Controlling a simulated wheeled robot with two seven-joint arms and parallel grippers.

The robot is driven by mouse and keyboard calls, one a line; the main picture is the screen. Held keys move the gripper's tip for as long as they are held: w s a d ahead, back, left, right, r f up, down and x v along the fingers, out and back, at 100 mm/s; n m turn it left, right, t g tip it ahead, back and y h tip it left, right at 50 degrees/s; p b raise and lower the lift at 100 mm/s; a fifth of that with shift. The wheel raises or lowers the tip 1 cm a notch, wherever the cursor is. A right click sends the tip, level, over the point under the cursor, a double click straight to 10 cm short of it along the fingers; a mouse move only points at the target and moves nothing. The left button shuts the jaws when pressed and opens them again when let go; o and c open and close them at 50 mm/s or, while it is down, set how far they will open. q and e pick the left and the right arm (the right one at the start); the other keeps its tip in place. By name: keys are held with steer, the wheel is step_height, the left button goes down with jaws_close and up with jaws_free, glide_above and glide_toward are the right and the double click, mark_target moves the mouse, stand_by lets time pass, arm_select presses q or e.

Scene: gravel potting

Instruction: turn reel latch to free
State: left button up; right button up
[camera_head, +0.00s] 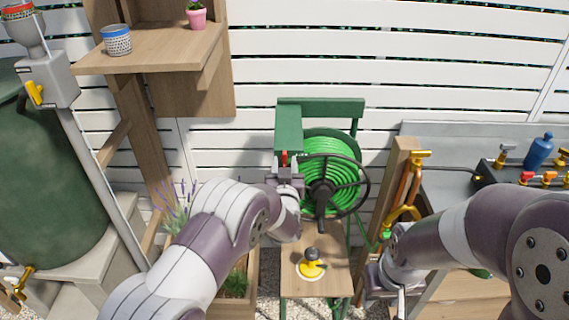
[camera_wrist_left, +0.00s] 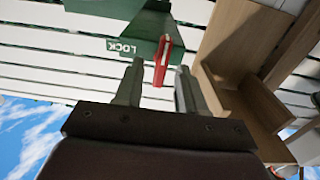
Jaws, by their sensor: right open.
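The hose reel (camera_head: 322,187) stands in the middle of the head view, with green hose and a black handwheel. Its red latch lever (camera_head: 284,158) is on the green frame. In the left wrist view, the red lever (camera_wrist_left: 161,62) points down beside the white word LOCK on the green plate (camera_wrist_left: 140,30). My left gripper (camera_head: 285,170) is at the latch. In the left wrist view its two fingers (camera_wrist_left: 160,85) are apart on either side of the lever, with gaps visible. My right gripper (camera_head: 384,278) is open at the lower right, partly hidden by its arm.
A wooden stand (camera_head: 318,270) carries a yellow-based black knob (camera_head: 311,264) below the reel. A workbench (camera_head: 455,187) with a blue bottle (camera_head: 540,151) stands at right. A wooden shelf (camera_head: 150,56) and a green tank (camera_head: 45,190) stand at left.

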arm_select(q)
steer(key=shift+w+f, duration=0.1)
steer(key=shift+w, duration=0.05)
jaws_close()
steer(key=shift+f+n+b, duration=0.15)
steer(key=shift+n+b, duration=0.35)
steer(key=shift+b, duration=0.25)
steer(key=shift+a+f+n+b, duration=0.1)
steer(key=shift+a+n+b, duration=0.05)
steer(key=shift+n+b, duration=4.8)
steer(key=shift+a+f+n+b, duration=0.15)
steer(key=shift+n+b, duration=3.4)
steer(key=shift+b, duration=2.7)
steer(key=shift+r, duration=0.1)
